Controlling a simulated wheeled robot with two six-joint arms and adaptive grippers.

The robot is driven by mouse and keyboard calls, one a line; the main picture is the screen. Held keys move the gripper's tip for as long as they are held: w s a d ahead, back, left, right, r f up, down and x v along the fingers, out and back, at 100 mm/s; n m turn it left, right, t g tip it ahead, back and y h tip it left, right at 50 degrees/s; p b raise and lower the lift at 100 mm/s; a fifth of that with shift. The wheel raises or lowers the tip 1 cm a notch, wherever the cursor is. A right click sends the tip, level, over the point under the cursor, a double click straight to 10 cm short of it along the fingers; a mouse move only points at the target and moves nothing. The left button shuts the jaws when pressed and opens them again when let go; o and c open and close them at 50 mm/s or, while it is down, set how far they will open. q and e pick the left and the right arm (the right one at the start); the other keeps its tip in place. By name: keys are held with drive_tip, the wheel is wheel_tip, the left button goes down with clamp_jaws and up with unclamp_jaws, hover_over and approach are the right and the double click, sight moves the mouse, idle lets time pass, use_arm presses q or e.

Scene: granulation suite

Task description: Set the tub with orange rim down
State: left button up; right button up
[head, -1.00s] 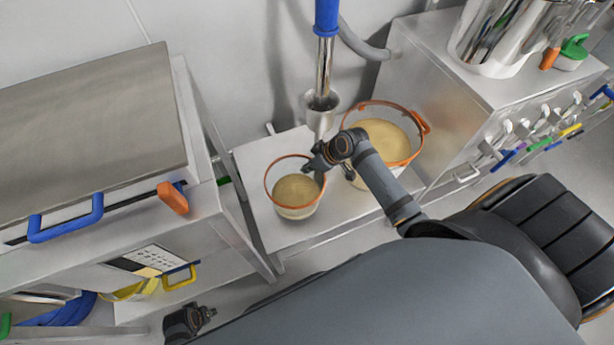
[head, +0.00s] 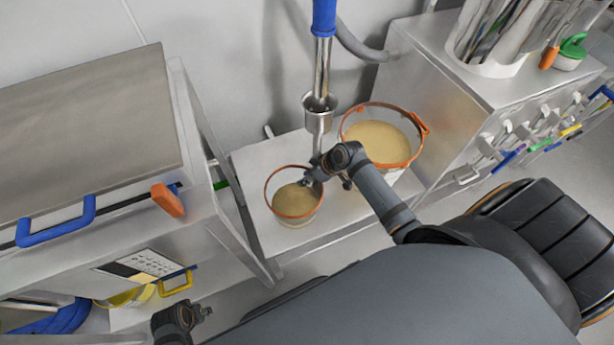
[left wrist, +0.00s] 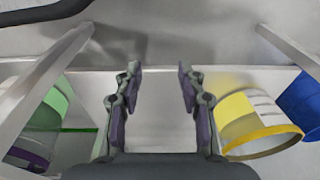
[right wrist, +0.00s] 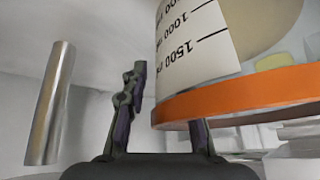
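The tub with orange rim (head: 290,217) is small, clear-walled and partly filled with tan powder. It is at the left part of a low steel bench (head: 255,160); I cannot tell whether its base touches. My right gripper (head: 309,183) is at its upper right rim. In the right wrist view the orange rim (right wrist: 240,95) and the marked wall lie between my fingers. One finger shows outside; the other is partly hidden behind the tub, and the grip appears closed on the wall. My left gripper (head: 207,312) is open and empty, away from the tub, its fingers apart in the left wrist view (left wrist: 159,68).
A larger orange-rimmed bucket (head: 425,128) of powder stands close right on the bench. A steel funnel cup and pipe (head: 319,105) hang behind, between them. Steel cabinets flank the bench. The bench front left of the tub is narrow.

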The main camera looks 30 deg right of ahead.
drive_tip(key=shift+r, duration=0.15)
use_arm(q)
drive_tip(key=s+a+f+p, duration=0.2)
drive_tip(key=s+f+p, duration=0.2)
drive_tip(key=s+f, duration=0.2)
drive_tip(key=shift+s+a+f, duration=0.2)
drive_tip(key=shift+a+f, duration=0.05)
drive_tip(key=shift+f, duration=0.55)
use_arm(e)
drive_tip(key=v, duration=1.2)
drive_tip(key=shift+w+a, duration=0.1)
